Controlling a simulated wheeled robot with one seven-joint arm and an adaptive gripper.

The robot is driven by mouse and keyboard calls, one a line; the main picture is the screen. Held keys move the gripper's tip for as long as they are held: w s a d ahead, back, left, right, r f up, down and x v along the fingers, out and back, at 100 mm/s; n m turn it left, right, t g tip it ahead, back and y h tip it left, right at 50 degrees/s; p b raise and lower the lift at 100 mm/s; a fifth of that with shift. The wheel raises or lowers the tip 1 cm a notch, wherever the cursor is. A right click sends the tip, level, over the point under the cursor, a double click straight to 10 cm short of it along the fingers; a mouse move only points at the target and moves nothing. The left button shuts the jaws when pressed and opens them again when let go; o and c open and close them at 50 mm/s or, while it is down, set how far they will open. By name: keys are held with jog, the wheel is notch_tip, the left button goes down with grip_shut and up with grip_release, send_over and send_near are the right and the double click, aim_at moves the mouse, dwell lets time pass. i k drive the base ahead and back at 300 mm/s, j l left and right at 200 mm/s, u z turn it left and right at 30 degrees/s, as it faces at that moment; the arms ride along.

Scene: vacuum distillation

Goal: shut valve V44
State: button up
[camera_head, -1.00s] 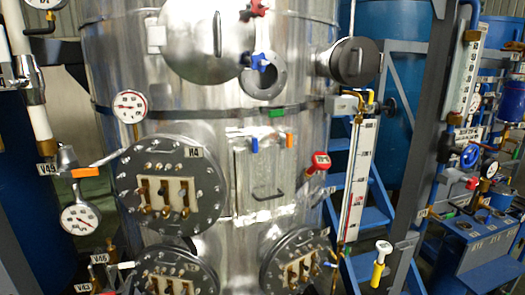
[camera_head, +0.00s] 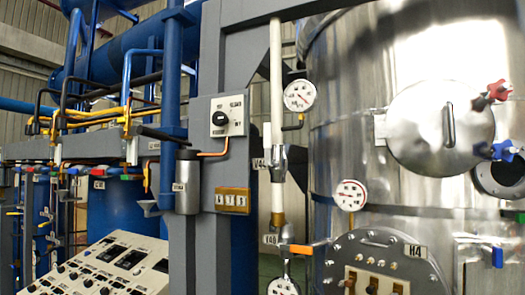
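No label in view reads clearly as V44. A small label (camera_head: 261,163) beside a grey fitting (camera_head: 279,157) on the white vertical pipe (camera_head: 276,75) starts with V4, but its last digit is too blurred to be sure. Lower on the same pipe line, an orange-handled valve (camera_head: 303,249) has another small label (camera_head: 270,239), also hard to read. Its handle lies about level and points right toward the steel tank. My gripper is not in view.
The large steel tank (camera_head: 350,110) with round hatches fills the right side. A grey column (camera_head: 228,75) stands left of the white pipe. A slanted control panel (camera_head: 110,265) is at lower left. Gauges (camera_head: 299,95) sit near the pipe.

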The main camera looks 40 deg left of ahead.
aim_at(267, 145)
jog(key=u, duration=1.7)
